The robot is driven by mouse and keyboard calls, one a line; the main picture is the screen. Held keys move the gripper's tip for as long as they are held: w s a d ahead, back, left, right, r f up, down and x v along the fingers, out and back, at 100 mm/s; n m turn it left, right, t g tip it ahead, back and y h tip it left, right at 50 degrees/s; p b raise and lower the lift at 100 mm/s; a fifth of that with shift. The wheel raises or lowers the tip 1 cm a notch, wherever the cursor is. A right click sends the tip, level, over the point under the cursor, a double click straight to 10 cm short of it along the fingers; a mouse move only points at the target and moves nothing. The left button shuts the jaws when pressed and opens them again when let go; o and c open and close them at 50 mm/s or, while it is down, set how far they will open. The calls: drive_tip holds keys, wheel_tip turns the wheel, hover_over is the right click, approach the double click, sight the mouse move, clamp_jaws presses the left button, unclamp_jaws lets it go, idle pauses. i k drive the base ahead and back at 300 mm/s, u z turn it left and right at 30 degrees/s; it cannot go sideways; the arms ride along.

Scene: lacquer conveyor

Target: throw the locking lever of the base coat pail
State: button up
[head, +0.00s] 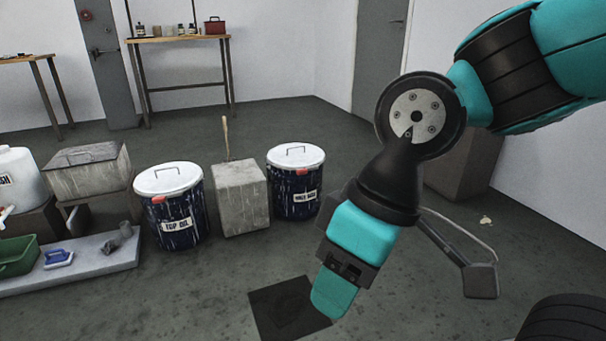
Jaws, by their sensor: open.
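Two dark blue pails with white lids stand on the floor. The right pail (295,190) has a small label whose words I cannot read surely; its last word may be "BASE". A small red part (298,196), perhaps its locking lever, sits at the front of its rim. The left pail (178,215) has a label that seems to read "TOP OIL" and a similar red part (158,200). My gripper (333,297) is open, pointing down, in front and to the right of the right pail, apart from it. Its fingers are seen partly edge-on.
A grey block (240,200) with a stick rising behind it stands between the pails. A low slab (118,256) at left bears a green tray (17,256) and a blue item (58,258). A dark floor patch (275,306) lies below my gripper. The floor in front of the pails is clear.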

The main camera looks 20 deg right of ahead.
sight(304, 170)
drive_tip(key=u, duration=0.25)
drive_tip(key=k, duration=0.25)
drive_tip(key=z, duration=1.4)
drive_tip(key=i, duration=1.5)
drive_tip(key=u, duration=0.8)
drive_tip(key=i, duration=0.4)
drive_tip(key=u, duration=0.3)
